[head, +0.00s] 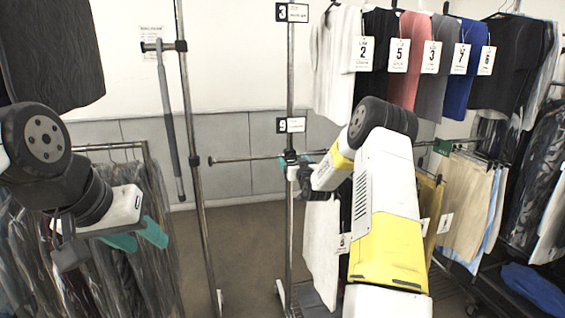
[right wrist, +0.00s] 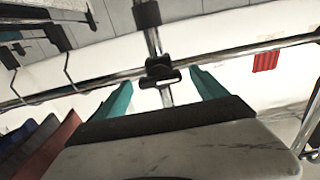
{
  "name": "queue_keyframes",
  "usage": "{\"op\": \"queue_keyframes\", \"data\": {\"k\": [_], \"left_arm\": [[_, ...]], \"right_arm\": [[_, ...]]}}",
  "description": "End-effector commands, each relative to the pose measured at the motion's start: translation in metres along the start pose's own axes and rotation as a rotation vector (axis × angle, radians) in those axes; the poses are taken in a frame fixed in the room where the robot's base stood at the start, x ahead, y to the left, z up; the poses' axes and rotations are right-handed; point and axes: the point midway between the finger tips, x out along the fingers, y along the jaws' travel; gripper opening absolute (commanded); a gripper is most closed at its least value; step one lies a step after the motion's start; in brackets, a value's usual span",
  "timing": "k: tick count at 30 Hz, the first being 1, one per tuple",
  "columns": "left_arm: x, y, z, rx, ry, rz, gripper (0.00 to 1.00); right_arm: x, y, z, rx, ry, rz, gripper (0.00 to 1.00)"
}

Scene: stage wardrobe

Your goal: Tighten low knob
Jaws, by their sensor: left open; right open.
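The low knob (right wrist: 160,77) is a black piece on the clamp where the upright pole meets the lower crossbar. In the right wrist view it sits between the two teal fingers, with a gap on each side. In the head view the low clamp (head: 289,158) is just below the tag marked 9 and partly covered by my right gripper (head: 301,162). My right gripper is open in front of the knob; it also shows in the right wrist view (right wrist: 161,82). My left gripper (head: 138,237) is open and empty at the left, in front of dark garments.
A second upright pole (head: 190,140) with a hanging rod (head: 169,125) stands left of the clamp. Numbered shirts (head: 400,60) hang at upper right, with pale trousers (head: 468,200) below. Dark garments (head: 90,260) hang at lower left. The floor (head: 240,240) between the poles is clear.

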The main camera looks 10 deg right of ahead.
Motion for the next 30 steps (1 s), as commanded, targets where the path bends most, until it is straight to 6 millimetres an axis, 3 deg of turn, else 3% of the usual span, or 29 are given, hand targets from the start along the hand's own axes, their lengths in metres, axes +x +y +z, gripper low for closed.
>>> {"op": "queue_keyframes", "data": {"k": [11, 20, 30], "left_arm": [[0.0, 0.0, 0.0, 0.0, 0.0, 0.0, 0.41], [-0.0001, 0.0, 0.0, 0.0, 0.0, 0.0, 0.41], [0.0, 0.0, 0.0, 0.0, 0.0, 0.0, 0.41]], "right_arm": [[0.0065, -0.0001, -0.0004, 0.0, 0.0, 0.0, 0.8], [0.0063, -0.0001, -0.0005, 0.0, 0.0, 0.0, 0.21], [0.0062, -0.0001, -0.0001, 0.051, -0.001, 0.0, 0.2]]}}
